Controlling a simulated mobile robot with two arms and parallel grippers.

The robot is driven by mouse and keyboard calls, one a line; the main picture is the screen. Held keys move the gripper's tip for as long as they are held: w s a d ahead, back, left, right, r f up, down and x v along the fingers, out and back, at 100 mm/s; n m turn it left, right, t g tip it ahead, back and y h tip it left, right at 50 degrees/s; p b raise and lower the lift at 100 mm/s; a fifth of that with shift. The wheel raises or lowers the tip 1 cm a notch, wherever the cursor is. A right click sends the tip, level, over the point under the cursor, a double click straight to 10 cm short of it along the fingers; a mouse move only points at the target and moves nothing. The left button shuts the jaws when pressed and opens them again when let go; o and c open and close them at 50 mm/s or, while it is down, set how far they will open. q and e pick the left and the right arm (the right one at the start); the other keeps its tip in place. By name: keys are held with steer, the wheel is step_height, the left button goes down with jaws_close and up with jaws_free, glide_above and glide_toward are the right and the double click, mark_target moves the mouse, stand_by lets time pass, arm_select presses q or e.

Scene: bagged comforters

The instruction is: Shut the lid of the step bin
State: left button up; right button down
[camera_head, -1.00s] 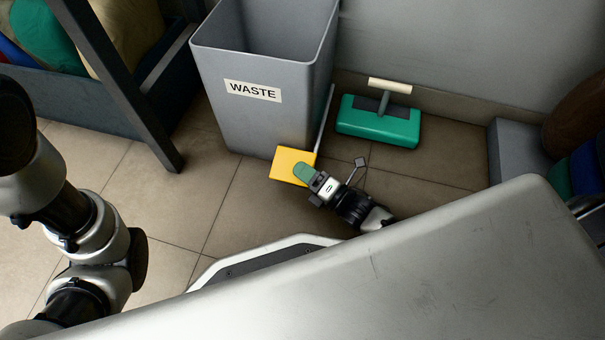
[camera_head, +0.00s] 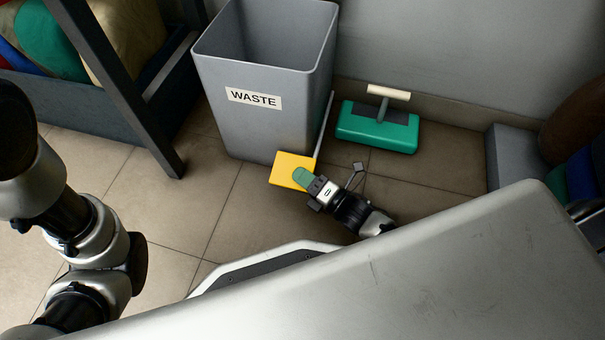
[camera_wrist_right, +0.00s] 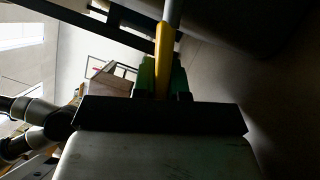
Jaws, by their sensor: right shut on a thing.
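The step bin (camera_head: 262,125) is a grey square bin labelled WASTE, standing on the tiled floor. Its top is open, and no lid shows in the head view. A yellow pedal plate (camera_head: 287,167) sits at its lower front corner, by a thin grey rod (camera_head: 324,125). My right gripper (camera_head: 304,178) has green fingertips and is shut on the yellow plate at its near right edge. In the right wrist view the yellow plate (camera_wrist_right: 163,60) shows edge-on between the green fingers. My left arm shows at the left, but its gripper is out of view.
A green block-shaped tool with a pale handle (camera_head: 378,125) lies right of the bin by the wall. A dark rack (camera_head: 130,100) with bagged comforters (camera_head: 48,40) stands at the left. A grey block (camera_head: 513,155) is at the right. Floor left of the bin is clear.

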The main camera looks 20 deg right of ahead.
steer(key=r+p, duration=0.2)
steer(key=p, duration=0.1)
steer(key=r+m+p, duration=0.1)
steer(key=r+p, duration=0.1)
steer(key=p, duration=0.1)
steer(key=r+m+p, duration=0.1)
steer(key=r+p, duration=0.2)
steer(key=shift+s+a+g+h, duration=0.2)
steer(key=shift+s+g+h, duration=0.1)
steer(key=shift+g, duration=0.1)
steer(key=shift+r, duration=0.3)
steer(key=shift+r+p, duration=0.2)
steer(key=shift+p, duration=0.25)
steer(key=shift+w, duration=0.1)
steer(key=c, duration=1.2)
jaws_free()
steer(key=shift+o, duration=0.2)
